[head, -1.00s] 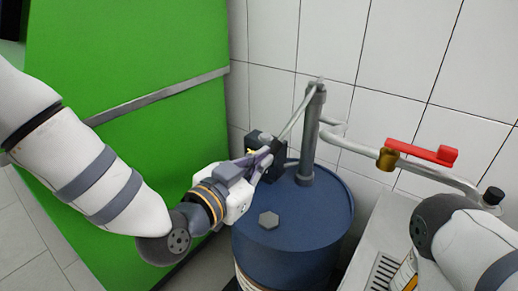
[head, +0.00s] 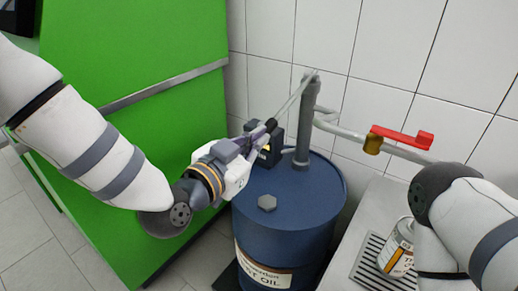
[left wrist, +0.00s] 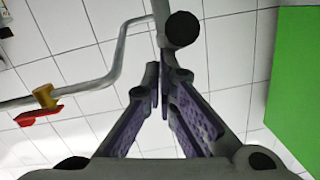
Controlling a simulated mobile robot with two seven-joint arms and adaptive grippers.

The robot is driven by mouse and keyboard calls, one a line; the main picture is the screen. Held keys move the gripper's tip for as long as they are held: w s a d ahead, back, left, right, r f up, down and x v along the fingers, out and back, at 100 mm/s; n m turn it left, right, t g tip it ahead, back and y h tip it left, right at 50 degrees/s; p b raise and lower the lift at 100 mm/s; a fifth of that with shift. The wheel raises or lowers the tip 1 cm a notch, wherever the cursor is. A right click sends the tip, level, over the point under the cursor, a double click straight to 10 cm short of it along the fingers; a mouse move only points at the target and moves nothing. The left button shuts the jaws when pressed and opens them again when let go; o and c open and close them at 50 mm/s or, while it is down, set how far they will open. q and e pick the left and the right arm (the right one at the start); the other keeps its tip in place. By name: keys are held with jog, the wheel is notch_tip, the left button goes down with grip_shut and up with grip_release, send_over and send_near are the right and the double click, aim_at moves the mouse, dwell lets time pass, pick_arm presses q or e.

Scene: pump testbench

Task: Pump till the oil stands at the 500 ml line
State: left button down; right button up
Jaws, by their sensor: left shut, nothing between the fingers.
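The hand pump (head: 303,125) stands on the blue oil drum (head: 290,225). Its lever (head: 293,97) slopes from the pump head down to the left and ends in a black grip (head: 271,125). My left gripper (head: 262,130) is at this grip, its fingers shut with nothing between them. In the left wrist view, the round black end of the grip (left wrist: 183,29) shows just beyond the fingertips (left wrist: 160,88); I cannot tell whether they touch. A can (head: 398,250) stands on the grating at right. No oil or 500 ml line shows. My right gripper is out of view.
A pipe (head: 345,131) with a red valve handle (head: 402,137) runs right from the pump along the tiled wall. A green cabinet (head: 150,60) stands at left. A dark box with a yellow mark (head: 267,151) is behind the gripper. A grey cap (head: 267,203) sits on the drum.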

pick_arm(q)
jog(key=s+a+f, duration=0.1)
jog(key=s+a, duration=0.4)
jog(key=s, duration=0.3)
jog(key=shift+f, duration=0.3)
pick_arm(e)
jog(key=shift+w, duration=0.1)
pick_arm(q)
jog(key=shift+a, duration=0.1)
jog(key=s+a+f+n+g+y+p, duration=0.1)
jog(key=s+a+f+n+g+y, duration=0.25)
jog(key=s+f, duration=0.6)
jog(key=s+a+f+n+g+y, duration=0.2)
jog(key=s+a+f+g, duration=0.3)
jog(key=f, duration=0.7)
jog(key=s+a+f+n+g+y, duration=0.2)
jog(key=s+a+g, duration=0.2)
jog(key=s, duration=0.7)
jog(key=s+a+f+n+g+y+p, duration=0.1)
jog(key=s+a+f+n+g, duration=0.1)
jog(key=s, duration=1)
jog(key=a+f+g, duration=0.1)
jog(key=a+g, duration=0.1)
jog(key=a, duration=0.1)
jog(key=shift+f+y, duration=0.35)
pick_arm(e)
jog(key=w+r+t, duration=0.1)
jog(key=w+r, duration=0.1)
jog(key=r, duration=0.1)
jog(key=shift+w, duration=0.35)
